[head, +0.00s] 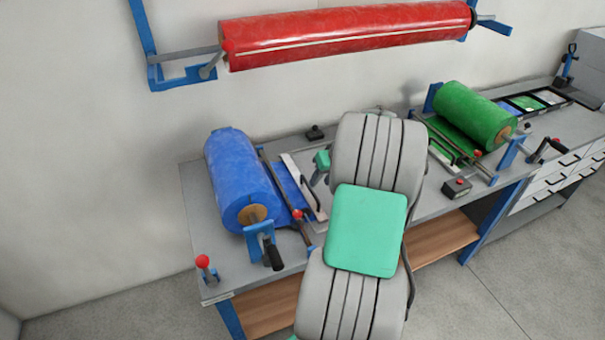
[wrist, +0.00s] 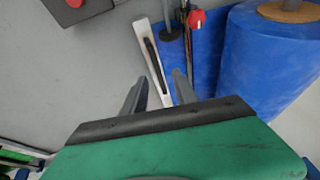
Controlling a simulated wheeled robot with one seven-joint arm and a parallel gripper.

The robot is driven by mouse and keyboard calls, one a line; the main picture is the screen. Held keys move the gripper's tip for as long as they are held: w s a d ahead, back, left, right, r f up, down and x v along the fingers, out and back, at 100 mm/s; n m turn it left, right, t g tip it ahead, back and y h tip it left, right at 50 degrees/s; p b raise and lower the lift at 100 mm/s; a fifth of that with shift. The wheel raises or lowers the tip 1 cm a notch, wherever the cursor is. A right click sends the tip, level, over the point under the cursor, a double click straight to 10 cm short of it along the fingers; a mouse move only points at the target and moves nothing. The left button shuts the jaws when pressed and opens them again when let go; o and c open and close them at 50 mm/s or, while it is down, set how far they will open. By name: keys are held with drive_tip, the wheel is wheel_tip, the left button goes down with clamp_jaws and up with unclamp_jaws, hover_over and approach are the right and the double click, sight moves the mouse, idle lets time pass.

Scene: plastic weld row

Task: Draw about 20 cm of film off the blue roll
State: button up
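The blue roll (head: 238,180) sits on its stand at the left end of the bench, with a brown core and a black crank handle at its near end. A strip of blue film (head: 288,184) lies flat to the right of the roll, beside a rod. In the wrist view the film (wrist: 206,48) and the roll (wrist: 262,58) are at upper right. In the head view my arm partly hides the bench.
A red-knobbed lever (head: 297,214) stands by the film's near end. A green roll (head: 474,115) is on the right, and a red roll (head: 345,35) hangs on the wall. A small dark box (head: 457,187) sits at the bench's front edge.

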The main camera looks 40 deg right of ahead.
drive_tip(key=x, duration=0.2)
drive_tip(key=w+d+p+x, duration=0.1)
drive_tip(key=x, duration=0.4)
drive_tip(key=shift+w+d+f+p, duration=0.15)
drive_tip(key=shift+w+p, duration=0.15)
drive_tip(key=shift+w, duration=0.05)
drive_tip(key=shift+c, duration=0.5)
clamp_jaws()
idle(0.5)
